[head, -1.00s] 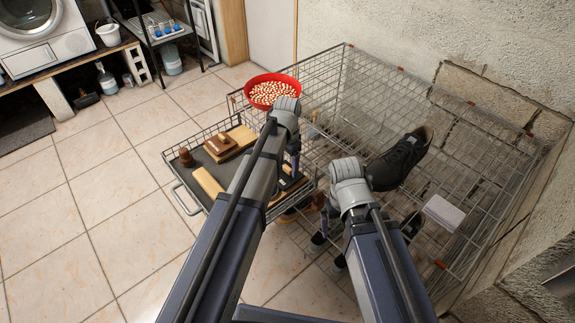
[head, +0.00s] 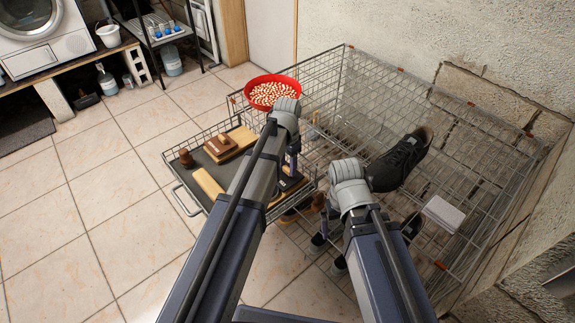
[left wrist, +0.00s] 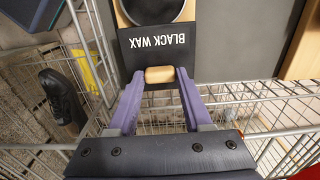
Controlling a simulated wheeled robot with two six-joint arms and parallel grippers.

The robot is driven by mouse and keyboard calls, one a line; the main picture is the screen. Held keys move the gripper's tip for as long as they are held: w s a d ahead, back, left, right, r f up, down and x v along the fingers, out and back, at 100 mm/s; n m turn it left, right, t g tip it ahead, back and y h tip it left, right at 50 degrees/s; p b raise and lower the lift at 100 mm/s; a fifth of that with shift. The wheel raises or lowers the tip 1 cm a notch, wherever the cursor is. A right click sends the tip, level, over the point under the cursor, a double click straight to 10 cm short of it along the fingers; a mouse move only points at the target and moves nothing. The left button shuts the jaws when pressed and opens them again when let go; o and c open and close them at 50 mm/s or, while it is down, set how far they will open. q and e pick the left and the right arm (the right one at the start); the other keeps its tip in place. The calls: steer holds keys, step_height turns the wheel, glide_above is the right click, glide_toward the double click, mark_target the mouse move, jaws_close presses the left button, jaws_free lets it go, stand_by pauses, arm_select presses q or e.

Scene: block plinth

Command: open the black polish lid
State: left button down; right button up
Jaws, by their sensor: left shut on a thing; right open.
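In the left wrist view, a black panel lettered BLACK WAX (left wrist: 160,45) fronts a wooden piece with a round dark top, cut off by the frame's upper edge. A small wooden tab (left wrist: 159,75) sticks out at the panel's near edge. My left gripper (left wrist: 156,76) has its purple fingers on both sides of this tab and is shut on it. In the head view my left arm hides most of the polish; a dark part shows beside the wrist (head: 289,183). My right gripper (head: 328,238) is open, low in front of the basket and partly hidden by its wrist.
A wire drawer (head: 178,197) holds a dark tray with wooden brushes (head: 230,144). A red bowl (head: 272,93) of pale pieces stands behind. A black shoe (head: 400,160) and a white block (head: 443,213) rest on the wire rack at right.

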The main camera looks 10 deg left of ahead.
mark_target(285, 175)
arm_select(q)
steer(key=shift+s, duration=0.1)
stand_by(0.5)
steer(key=shift+s+a, duration=0.3)
steer(key=shift+c, duration=1.6)
jaws_free()
steer(key=shift+r, duration=0.1)
step_height(285, 175, up, 8)
steer(key=p, duration=0.8)
steer(key=shift+f, duration=0.2)
steer(key=shift+f, duration=0.15)
